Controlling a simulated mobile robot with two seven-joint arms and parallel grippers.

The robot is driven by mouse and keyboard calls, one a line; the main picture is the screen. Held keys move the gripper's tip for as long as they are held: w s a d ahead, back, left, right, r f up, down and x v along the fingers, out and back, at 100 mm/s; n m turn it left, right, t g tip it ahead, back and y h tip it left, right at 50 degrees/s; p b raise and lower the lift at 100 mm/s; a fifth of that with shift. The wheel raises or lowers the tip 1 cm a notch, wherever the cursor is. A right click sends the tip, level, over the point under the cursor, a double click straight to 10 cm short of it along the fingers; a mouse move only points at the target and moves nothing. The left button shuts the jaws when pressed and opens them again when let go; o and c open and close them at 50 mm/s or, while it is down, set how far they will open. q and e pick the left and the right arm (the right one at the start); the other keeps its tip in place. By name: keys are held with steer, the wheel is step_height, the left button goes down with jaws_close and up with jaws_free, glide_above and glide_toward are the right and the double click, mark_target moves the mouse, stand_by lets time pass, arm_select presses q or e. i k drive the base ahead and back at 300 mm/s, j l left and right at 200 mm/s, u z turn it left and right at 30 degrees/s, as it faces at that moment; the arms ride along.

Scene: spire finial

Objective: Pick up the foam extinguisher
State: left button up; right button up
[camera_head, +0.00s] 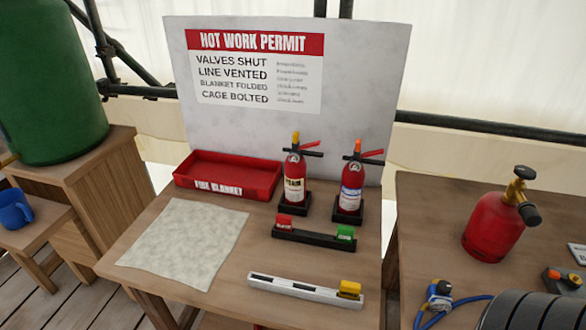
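Two red extinguishers stand upright side by side in black holders on the wooden table, in front of the white board. The left extinguisher (294,183) has a cream label with dark lettering that looks like FOAM, though it is small, and a yellow-orange top. The right extinguisher (351,189) has a white and blue label and an orange top. Each has a red and black handle pointing right. Neither gripper is in view, and nothing is seen touching the extinguishers.
A black rack (313,239) with red and green tags and a pale bar (306,289) with a yellow block lie in front. A red gas bottle (491,229) stands on the right table.

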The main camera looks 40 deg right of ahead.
mark_target(295, 165)
steer(key=i+j+z, duration=0.4)
steer(key=j, duration=0.25)
steer(key=i+j+z, duration=0.15)
steer(key=j, duration=0.2)
steer(key=i+j+z, duration=0.2)
steer(key=j, duration=0.2)
